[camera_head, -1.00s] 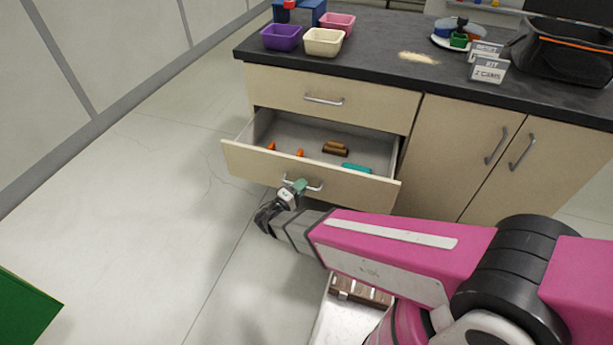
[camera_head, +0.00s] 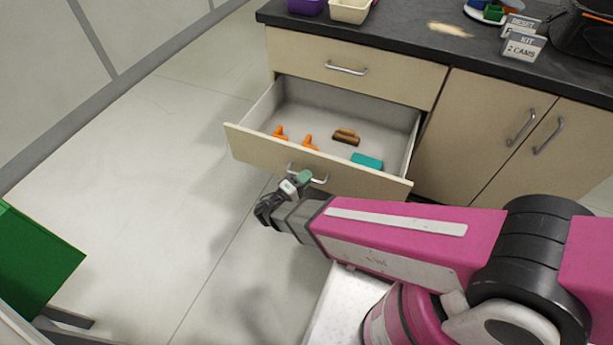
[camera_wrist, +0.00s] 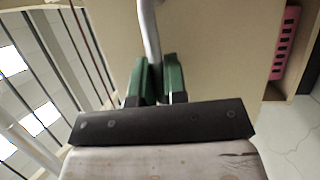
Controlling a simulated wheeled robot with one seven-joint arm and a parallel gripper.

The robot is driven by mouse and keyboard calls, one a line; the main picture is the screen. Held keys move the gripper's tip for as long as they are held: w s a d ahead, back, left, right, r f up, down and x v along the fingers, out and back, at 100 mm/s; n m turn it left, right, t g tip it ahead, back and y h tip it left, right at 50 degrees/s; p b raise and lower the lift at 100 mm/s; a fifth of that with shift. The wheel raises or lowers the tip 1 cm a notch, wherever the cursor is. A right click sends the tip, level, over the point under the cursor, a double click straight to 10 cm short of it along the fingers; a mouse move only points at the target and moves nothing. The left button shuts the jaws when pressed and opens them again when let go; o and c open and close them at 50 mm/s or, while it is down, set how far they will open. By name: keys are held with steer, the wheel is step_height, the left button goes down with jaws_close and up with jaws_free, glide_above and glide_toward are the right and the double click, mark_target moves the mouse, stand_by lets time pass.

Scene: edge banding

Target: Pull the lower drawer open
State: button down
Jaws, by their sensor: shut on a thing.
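The lower drawer (camera_head: 245,146) stands well out from the cabinet, under a shut upper drawer (camera_head: 390,82). Inside it lie two orange things (camera_head: 309,143), a brown block-like thing (camera_head: 346,136) and a teal block (camera_head: 367,161). My gripper (camera_head: 302,179) is at the drawer's front, shut on the metal handle (camera_head: 320,180). In the wrist view the green fingers (camera_wrist: 158,80) close on the handle bar (camera_wrist: 148,28), with the pale drawer front behind.
The dark worktop (camera_head: 400,40) carries a purple bin (camera_head: 306,6), a cream bin (camera_head: 349,10) and label signs (camera_head: 523,46). Two cabinet doors (camera_head: 478,130) are shut at right. A green thing (camera_head: 35,262) stands at lower left. The floor left of the drawer is clear.

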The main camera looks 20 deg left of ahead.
steer(key=c, duration=1.2)
jaws_free()
steer(key=shift+v, duration=5.45)
